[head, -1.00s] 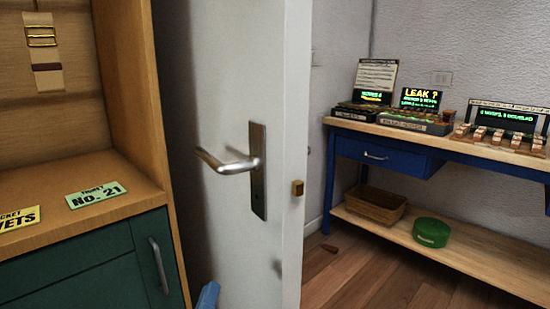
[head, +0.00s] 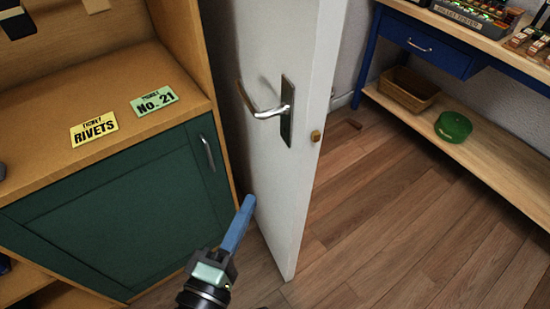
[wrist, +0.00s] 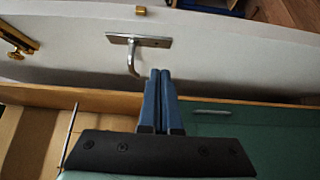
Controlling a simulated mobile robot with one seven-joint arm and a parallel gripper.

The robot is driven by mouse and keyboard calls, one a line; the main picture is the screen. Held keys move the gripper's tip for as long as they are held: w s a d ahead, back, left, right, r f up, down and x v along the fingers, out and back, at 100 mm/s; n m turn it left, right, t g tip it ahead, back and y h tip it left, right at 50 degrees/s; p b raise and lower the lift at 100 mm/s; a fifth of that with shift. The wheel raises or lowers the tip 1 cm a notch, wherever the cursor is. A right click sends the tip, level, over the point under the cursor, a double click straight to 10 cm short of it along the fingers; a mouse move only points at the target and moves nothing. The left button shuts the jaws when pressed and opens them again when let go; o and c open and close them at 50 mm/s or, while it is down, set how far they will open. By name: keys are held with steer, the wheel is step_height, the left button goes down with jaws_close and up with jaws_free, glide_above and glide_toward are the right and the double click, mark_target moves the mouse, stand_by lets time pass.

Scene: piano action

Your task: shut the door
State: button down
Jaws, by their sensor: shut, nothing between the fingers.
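The white door (head: 268,175) stands open beside the wooden cabinet in the head view, its free edge toward the room. It carries a silver lever handle (head: 265,110) on a metal plate and a small brass latch (head: 316,136) on its edge. My gripper (head: 248,202) is low in front of the door, its blue fingers together and empty. In the wrist view the door (wrist: 215,70) spans the upper part, with the handle (wrist: 133,60) just beyond and left of my gripper's fingertips (wrist: 160,72). I cannot tell whether the fingers touch the door.
A wooden cabinet with a green front (head: 120,215) stands left of the door and holds two ticket cards (head: 94,131). A blue-framed workbench (head: 375,45) stands at the right, with a basket (head: 408,90) and green tin (head: 453,127) on its lower shelf. The wooden floor (head: 390,215) between is mostly clear.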

steer(key=p, duration=0.2)
glide_toward(295, 144)
steer(key=w+a, duration=0.2)
steer(key=w, duration=0.2)
steer(key=d, duration=0.1)
steer(key=w+d, duration=0.1)
steer(key=d, duration=0.1)
steer(key=shift+w+d, duration=0.1)
steer(key=shift+w, duration=0.15)
steer(key=shift+w+d+p, duration=0.15)
steer(key=shift+d+p, duration=0.1)
steer(key=shift+p, duration=0.05)
steer(key=shift+d, duration=0.1)
